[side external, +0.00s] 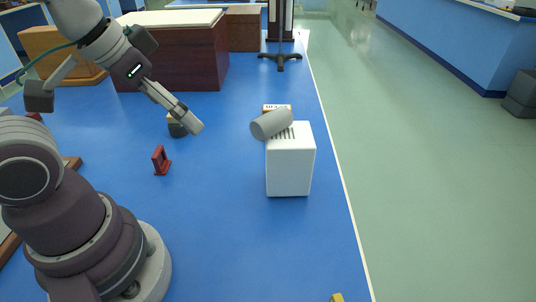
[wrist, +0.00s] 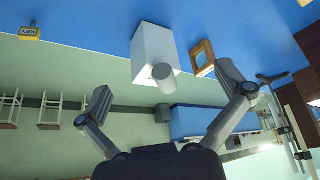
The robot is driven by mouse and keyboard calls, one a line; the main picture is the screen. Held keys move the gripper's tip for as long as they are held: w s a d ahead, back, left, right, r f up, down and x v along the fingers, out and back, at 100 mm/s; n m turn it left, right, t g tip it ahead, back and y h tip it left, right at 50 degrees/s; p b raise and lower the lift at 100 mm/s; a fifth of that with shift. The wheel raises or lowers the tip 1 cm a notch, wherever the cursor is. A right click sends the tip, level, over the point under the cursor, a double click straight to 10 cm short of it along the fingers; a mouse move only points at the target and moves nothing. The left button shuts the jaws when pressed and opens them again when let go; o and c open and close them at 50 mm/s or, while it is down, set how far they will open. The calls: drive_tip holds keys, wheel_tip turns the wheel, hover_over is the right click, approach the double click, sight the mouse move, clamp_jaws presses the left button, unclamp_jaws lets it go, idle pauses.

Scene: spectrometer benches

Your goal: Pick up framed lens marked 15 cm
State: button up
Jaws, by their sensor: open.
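My gripper (side external: 193,123) hangs in the air left of the white box, pointing down and right. A small red upright frame (side external: 161,160) stands on the blue surface below and left of my gripper. A tan square frame (wrist: 203,58) with an open-looking middle shows beside the white box in the wrist view. No 15 cm mark is readable on either frame, so I cannot tell which is the lens.
A white vented box (side external: 290,165) has a grey cylinder (side external: 271,124) at its top; the box also shows in the wrist view (wrist: 152,45). A small dark object (side external: 177,127) sits behind my gripper. A yellow tagged block (wrist: 30,32) lies apart.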

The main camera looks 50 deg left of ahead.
drive_tip(key=n+y, duration=0.1)
drive_tip(key=n, duration=0.8)
hover_over(274, 108)
drive_tip(key=s+d, duration=0.2)
drive_tip(key=s, duration=0.3)
wheel_tip(274, 108, down, 7)
drive_tip(key=x, duration=0.7)
drive_tip(key=a+x, duration=0.1)
drive_tip(key=x, duration=0.2)
drive_tip(key=shift+w+a+r, duration=0.1)
drive_tip(key=shift+w+a, duration=0.05)
drive_tip(key=shift+w, duration=0.3)
drive_tip(key=c, duration=1)
